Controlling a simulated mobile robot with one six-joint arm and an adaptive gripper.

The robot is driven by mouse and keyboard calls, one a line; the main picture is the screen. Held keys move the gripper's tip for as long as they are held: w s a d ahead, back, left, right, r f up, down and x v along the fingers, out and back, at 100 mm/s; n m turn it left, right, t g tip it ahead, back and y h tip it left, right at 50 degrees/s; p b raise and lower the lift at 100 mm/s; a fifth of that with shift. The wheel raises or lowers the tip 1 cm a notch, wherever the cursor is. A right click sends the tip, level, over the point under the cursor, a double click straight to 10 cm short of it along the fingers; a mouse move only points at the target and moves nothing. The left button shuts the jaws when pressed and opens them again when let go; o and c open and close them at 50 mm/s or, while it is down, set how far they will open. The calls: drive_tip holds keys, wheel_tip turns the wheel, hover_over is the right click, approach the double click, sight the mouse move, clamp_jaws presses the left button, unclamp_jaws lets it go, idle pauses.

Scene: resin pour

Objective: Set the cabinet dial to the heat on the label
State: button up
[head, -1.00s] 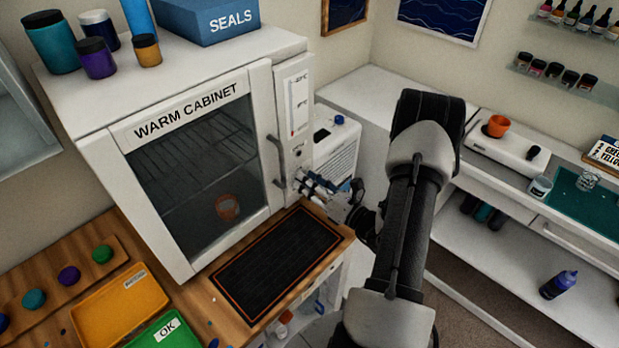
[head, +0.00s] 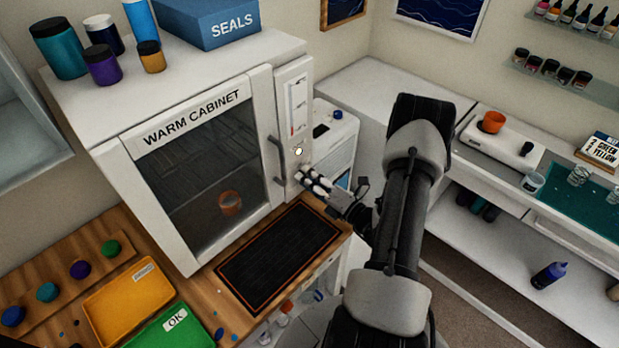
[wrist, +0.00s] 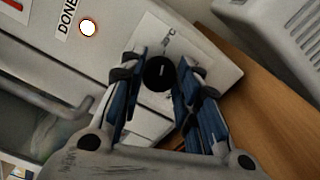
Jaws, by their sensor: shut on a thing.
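The warm cabinet (head: 190,160) stands on the wooden bench with its glass door closed. Its right-hand panel carries a white scale with a red mark (head: 298,108) and a glowing round lamp (head: 299,151). In the wrist view the lamp (wrist: 88,28) sits beside the word DONE. The black dial (wrist: 160,72), with a pale pointer line, is on a light plate between my fingertips. My gripper (head: 315,180) is at the lower part of the panel. In the wrist view my gripper (wrist: 163,78) is shut on the dial. The dial's printed marks are mostly hidden or too blurred to read.
A dark mat (head: 285,255) lies on the bench before the cabinet. A yellow tray (head: 128,300) and a green OK tray (head: 175,330) are at the lower left. A white box-shaped device (head: 335,140) stands close right of the cabinet.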

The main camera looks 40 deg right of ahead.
idle(0.5)
drive_tip(key=o, duration=1.1)
drive_tip(key=shift+c, duration=0.2)
drive_tip(key=s, duration=1.2)
drive_tip(key=shift+d, duration=0.45)
